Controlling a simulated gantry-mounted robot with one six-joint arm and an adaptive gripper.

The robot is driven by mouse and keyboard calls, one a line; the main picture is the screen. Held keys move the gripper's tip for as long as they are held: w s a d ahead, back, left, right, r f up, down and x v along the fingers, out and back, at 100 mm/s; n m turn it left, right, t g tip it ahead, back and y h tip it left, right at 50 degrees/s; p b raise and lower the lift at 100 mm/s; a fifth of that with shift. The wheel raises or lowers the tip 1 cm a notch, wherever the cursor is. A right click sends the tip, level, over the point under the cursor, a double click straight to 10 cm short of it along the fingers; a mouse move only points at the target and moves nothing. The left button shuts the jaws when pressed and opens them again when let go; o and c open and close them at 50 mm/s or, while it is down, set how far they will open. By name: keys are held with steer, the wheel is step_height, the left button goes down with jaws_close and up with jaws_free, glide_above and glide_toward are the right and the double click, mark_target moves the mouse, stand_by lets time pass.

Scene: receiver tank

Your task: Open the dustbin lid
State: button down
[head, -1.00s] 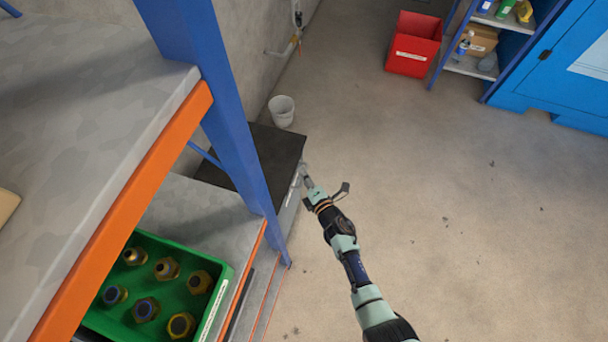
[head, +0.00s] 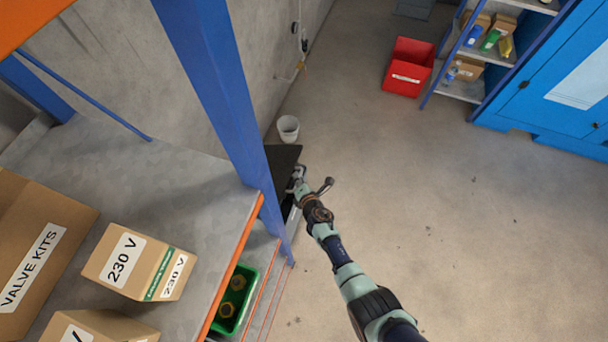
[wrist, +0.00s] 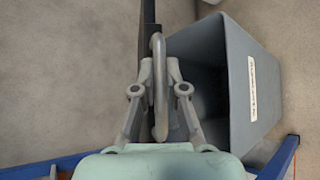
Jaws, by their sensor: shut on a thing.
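The dustbin is grey with a white label; its wall (wrist: 238,75) and part of its open mouth show at right in the wrist view. Its dark lid (wrist: 147,25) shows there edge-on, and the lid is raised off the mouth. In the head view the black lid (head: 284,160) is partly hidden by a blue post and my arm. My gripper (wrist: 158,72) is shut on the grey lid handle (wrist: 158,45), with one finger on each side. In the head view my gripper (head: 300,180) is at the lid's right side.
A blue shelf post (head: 222,100) stands left of my gripper, in front of the bin. The shelf holds cardboard boxes (head: 128,262) and a green crate (head: 246,270). A white bucket (head: 288,128) stands behind the lid. A red bin (head: 408,67) is farther back. The floor at right is clear.

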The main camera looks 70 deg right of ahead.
steer(key=shift+n+g, duration=0.3)
steer(key=shift+g, duration=0.1)
steer(key=w+r+p, duration=0.2)
steer(key=r, duration=0.1)
steer(key=w+r+p, duration=0.1)
steer(key=r+p, duration=0.1)
steer(key=shift+w+a+r, duration=0.1)
steer(key=shift+w+r, duration=0.05)
steer(key=shift+r, duration=0.1)
steer(key=shift+w+r+p, duration=0.35)
steer(key=shift+w+r, duration=0.25)
steer(key=shift+r, duration=0.1)
steer(key=c, duration=1.2)
jaws_free()
steer(key=shift+s+a, duration=0.15)
steer(key=v, duration=1.1)
steer(key=shift+s+a+r, duration=0.2)
steer(key=shift+r, duration=0.1)
